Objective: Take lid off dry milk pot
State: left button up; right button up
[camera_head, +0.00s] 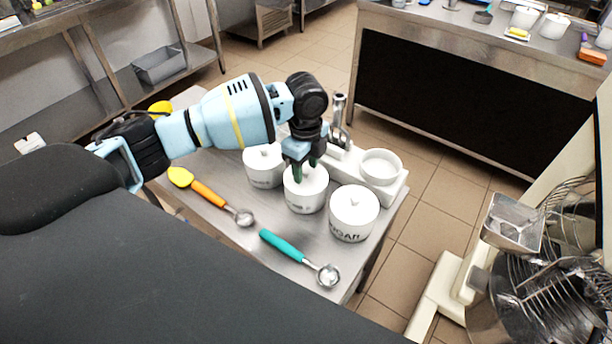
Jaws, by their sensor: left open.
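Three white lidded pots stand in a row on a metal table (300,265). The right pot (353,214) has lettering that looks like "SUGAR". The middle pot (305,197) has lettering too small to read. The left pot (262,172) is partly hidden by my arm. I cannot tell by label which is the dry milk pot. My left gripper (305,172) points down over the middle pot's lid, with its dark fingertips at the lid's knob. It is open; whether the fingers touch the knob is unclear. The middle lid sits on its pot. My right gripper is not in view.
A teal-handled scoop (300,257) and an orange-handled scoop (212,197) lie in front of the pots. A white scale with a bowl (381,166) stands behind them. A mixer with wire whisks (545,270) is at right. A counter (480,40) stands behind.

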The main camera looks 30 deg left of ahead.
aim_at(306, 170)
pick_arm(q)
grip_shut()
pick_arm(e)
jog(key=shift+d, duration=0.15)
pick_arm(q)
jog(key=shift+r, duration=0.1)
